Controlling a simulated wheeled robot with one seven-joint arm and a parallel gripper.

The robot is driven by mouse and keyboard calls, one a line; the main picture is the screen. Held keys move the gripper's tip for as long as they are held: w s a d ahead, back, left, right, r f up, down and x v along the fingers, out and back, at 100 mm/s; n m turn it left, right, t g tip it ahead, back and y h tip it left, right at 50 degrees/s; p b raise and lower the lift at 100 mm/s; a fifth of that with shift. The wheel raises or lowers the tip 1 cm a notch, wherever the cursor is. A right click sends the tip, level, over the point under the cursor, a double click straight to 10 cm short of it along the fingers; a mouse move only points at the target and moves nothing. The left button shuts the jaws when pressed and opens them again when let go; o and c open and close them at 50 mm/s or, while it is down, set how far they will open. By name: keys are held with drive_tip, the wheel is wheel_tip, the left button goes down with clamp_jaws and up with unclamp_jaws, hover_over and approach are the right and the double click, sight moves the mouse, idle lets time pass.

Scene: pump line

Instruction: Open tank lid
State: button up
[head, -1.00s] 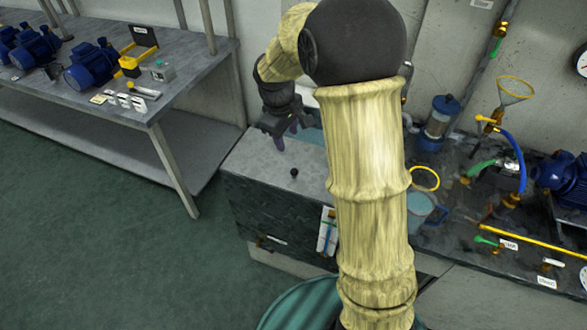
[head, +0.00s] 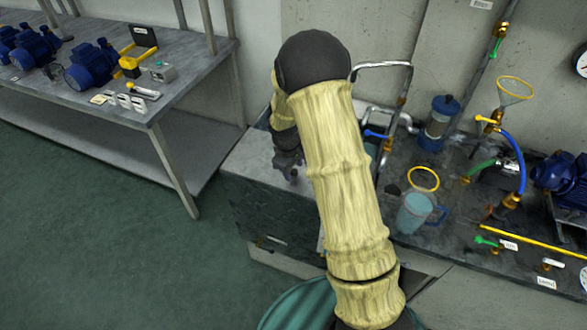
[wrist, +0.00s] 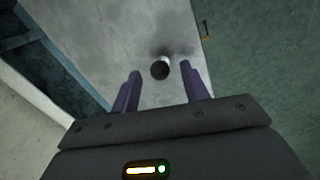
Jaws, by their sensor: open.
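The tank lid (head: 246,160) is a flat grey panel on top of the tank, left of my arm in the head view. It also fills the middle of the wrist view (wrist: 105,35). A round black knob (wrist: 160,70) on a short pale stem stands on the lid near its edge. My gripper (wrist: 163,82) is open, its two purple fingers apart, with the knob in line with the gap between them. I cannot tell whether the fingertips reach around it. In the head view my gripper (head: 292,173) is low over the lid and the knob is hidden.
A workbench (head: 190,85) with blue motors stands to the left. On the right are a blue-tinted jug (head: 415,213), a funnel (head: 514,92), a blue hose (head: 519,160) and a yellow rod (head: 540,245). Bent pipes (head: 385,66) rise behind my arm. Green floor is clear at left.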

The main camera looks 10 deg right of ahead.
drive_tip(key=shift+d+f, duration=0.1)
drive_tip(key=shift+f, duration=0.35)
drive_tip(key=shift+c, duration=0.5)
